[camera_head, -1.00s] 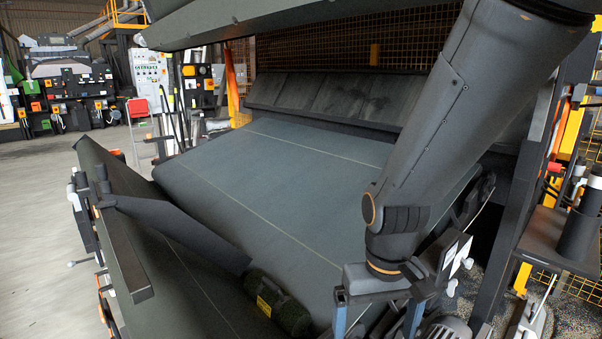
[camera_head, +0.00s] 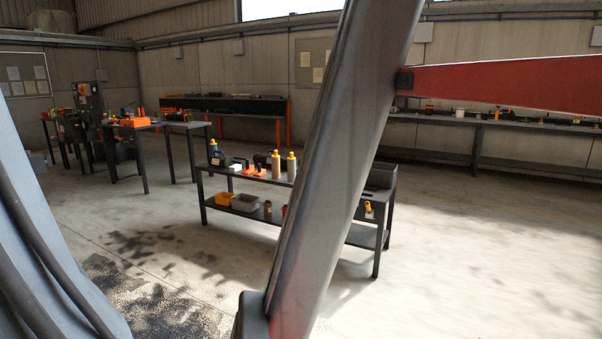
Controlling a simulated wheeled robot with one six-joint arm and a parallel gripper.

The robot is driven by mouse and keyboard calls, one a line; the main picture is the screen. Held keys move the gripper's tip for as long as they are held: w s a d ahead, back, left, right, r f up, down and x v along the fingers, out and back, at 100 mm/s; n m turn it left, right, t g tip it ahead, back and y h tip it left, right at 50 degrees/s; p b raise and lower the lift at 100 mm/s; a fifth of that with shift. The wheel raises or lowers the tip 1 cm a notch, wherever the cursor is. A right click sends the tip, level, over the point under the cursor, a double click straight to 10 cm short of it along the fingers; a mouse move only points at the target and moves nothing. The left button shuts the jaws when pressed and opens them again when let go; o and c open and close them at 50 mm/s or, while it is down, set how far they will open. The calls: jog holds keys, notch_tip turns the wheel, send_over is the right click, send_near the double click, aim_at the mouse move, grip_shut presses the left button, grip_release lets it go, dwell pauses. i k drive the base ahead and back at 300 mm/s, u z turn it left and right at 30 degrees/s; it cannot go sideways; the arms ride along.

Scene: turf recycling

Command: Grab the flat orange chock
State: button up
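I cannot make out a flat orange chock for sure in the head view. A low orange item (camera_head: 133,122) lies on the dark workbench at left; it is too small to tell what it is. A smaller orange item (camera_head: 254,171) lies on the top of the middle table, among bottles. My gripper is not in view.
The dark two-level table (camera_head: 225,171) stands mid-room, carrying bottles and, below, a yellow bin (camera_head: 226,199) and a grey bin (camera_head: 246,203). A thick grey beam (camera_head: 335,170) and a red bar (camera_head: 500,85) block part of the view. Floor at right is clear.

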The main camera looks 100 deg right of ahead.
aim_at(260, 172)
jog(key=z, duration=2.1)
jog(key=i, duration=0.8)
jog(key=z, duration=1)
jog(key=i, duration=2.45)
jog(key=u, duration=0.7)
jog(key=i, duration=1.95)
jog(key=z, duration=1.1)
jog(key=i, duration=0.45)
jog(key=z, duration=0.2)
